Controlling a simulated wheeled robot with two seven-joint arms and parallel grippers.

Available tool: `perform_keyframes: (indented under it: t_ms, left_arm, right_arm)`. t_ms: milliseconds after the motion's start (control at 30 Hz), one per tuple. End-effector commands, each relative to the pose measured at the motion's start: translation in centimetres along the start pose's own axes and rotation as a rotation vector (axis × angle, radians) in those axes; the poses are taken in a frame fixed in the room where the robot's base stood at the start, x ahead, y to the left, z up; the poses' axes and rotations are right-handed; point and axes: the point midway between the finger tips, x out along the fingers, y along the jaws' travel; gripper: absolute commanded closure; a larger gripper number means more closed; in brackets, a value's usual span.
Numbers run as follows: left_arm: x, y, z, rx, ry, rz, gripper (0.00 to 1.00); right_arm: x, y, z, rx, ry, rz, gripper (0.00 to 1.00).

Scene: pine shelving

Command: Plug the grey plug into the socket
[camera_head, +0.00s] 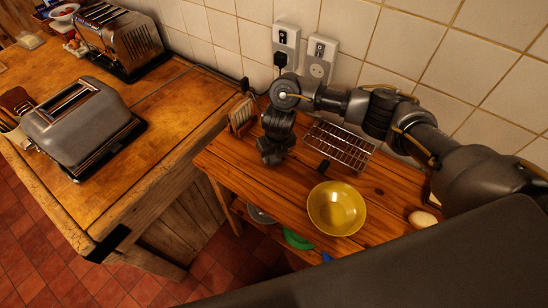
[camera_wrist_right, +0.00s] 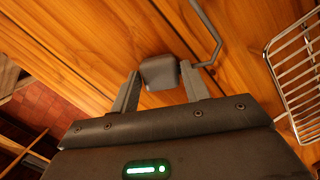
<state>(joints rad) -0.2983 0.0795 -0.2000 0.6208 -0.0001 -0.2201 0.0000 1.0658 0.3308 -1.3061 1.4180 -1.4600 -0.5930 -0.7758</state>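The grey plug (camera_wrist_right: 158,72) shows in the right wrist view between the fingertips of my right gripper (camera_wrist_right: 160,78), which look closed against its two sides. A grey cable (camera_wrist_right: 215,48) runs up beside it over the wood. In the head view, my right gripper (camera_head: 273,152) points down over the left part of the small wooden table (camera_head: 385,190); the plug cannot be made out there. The white socket (camera_head: 318,70) on the tiled wall is empty. A second wall socket (camera_head: 286,37) to its left holds a black plug (camera_head: 280,59). My left gripper is out of view.
A wire rack (camera_head: 340,147) lies right of my right gripper and also shows in the wrist view (camera_wrist_right: 297,75). A yellow bowl (camera_head: 337,208) stands in front of it. A toast rack (camera_head: 242,115) stands at left. The counter at left holds two toasters (camera_head: 80,122).

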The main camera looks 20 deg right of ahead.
Motion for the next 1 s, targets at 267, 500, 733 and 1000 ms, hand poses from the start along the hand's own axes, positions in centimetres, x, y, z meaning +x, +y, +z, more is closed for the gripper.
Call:
perform_keyframes:
  t_ms: [267, 500, 733, 1000]
  left_arm:
    - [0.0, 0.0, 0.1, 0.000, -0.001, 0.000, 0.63]
    - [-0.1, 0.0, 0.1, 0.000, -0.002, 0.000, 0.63]
    - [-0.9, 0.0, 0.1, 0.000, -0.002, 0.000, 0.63]
    - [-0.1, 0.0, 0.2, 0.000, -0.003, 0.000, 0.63]
  right_arm:
    - [0.0, 0.0, 0.0, 0.000, 0.000, 0.000, 0.84]
    - [-0.4, 0.0, 0.1, -0.001, -0.002, 0.000, 0.84]
    - [-3.0, -0.1, 0.7, -0.004, -0.006, -0.001, 0.84]
    - [-8.3, 4.7, 1.6, -0.009, -0.009, -0.001, 0.84]
